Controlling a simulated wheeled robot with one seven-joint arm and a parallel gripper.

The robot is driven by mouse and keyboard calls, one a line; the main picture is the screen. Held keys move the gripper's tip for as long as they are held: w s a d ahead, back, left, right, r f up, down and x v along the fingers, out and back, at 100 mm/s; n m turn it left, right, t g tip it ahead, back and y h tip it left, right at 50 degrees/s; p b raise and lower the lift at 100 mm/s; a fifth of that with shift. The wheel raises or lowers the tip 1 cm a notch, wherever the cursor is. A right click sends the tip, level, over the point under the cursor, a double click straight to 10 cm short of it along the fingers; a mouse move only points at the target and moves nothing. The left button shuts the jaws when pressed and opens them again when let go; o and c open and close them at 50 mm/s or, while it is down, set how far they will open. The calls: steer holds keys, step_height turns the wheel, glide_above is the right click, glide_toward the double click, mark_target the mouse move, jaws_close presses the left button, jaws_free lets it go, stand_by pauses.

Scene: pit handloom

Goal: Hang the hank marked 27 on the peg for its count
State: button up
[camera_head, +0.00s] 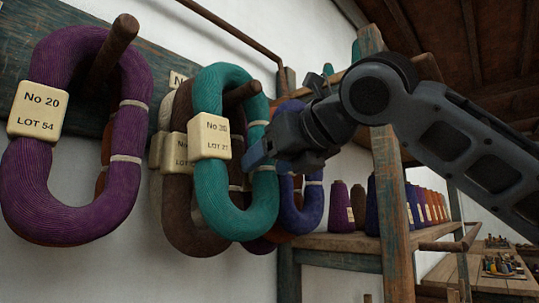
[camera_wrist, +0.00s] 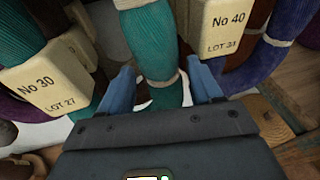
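The teal hank (camera_head: 212,205) has a cream tag (camera_head: 209,136) reading No 30, LOT 27; the wrist view shows this tag (camera_wrist: 47,82) at left. The hank's loop is around a wooden peg (camera_head: 243,94); I cannot tell whether the peg bears it. My gripper (camera_head: 262,158) is at the hank's right strand. In the wrist view the fingers (camera_wrist: 163,92) stand apart, on either side of a teal strand (camera_wrist: 153,42) with a pale tie. A firm grip on it is not visible.
A purple hank (camera_head: 65,215) tagged No 20, LOT 54 hangs on a left peg (camera_head: 113,48). A brown hank (camera_head: 180,220) and a blue-violet hank (camera_head: 303,212) hang close by. A tag (camera_wrist: 229,28) reads No 40. Shelves with yarn cones (camera_head: 340,208) stand right, behind a post (camera_head: 391,205).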

steer(key=shift+o, duration=1.3)
steer(key=shift+s+a+r, duration=0.1)
steer(key=shift+s+r, duration=0.05)
steer(key=shift+r, duration=0.15)
steer(key=v, duration=0.7)
steer(key=shift+s+d, duration=0.25)
steer(key=shift+s, duration=0.05)
steer(key=shift+d, duration=0.1)
